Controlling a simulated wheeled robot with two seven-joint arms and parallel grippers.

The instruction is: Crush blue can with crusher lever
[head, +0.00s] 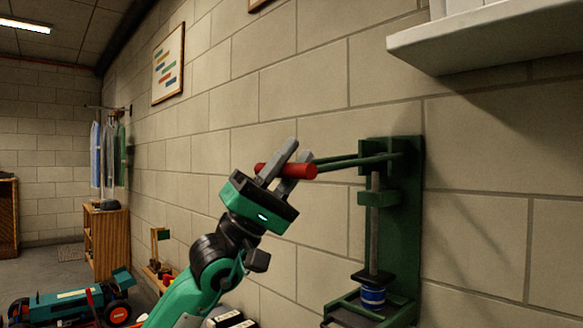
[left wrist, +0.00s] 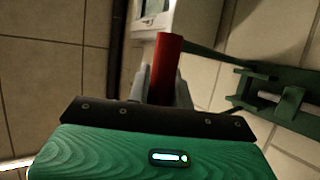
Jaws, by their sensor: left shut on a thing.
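The green can crusher (head: 402,225) is mounted on the block wall at the right of the head view. Its lever (head: 345,162) sticks out to the left, close to level, and ends in a red handle (head: 300,171). My left gripper (head: 284,168) is shut on the red handle, with one finger on each side. The red handle also shows between the fingers in the left wrist view (left wrist: 166,68). The blue can (head: 372,296) stands upright at the bottom of the crusher, under the dark press plate (head: 372,277). My right gripper is not in view.
A white shelf (head: 490,38) juts from the wall at the upper right, above the crusher. A teal racecar (head: 70,303) is at the lower left. A wooden shelf unit (head: 106,240) stands farther back by the wall.

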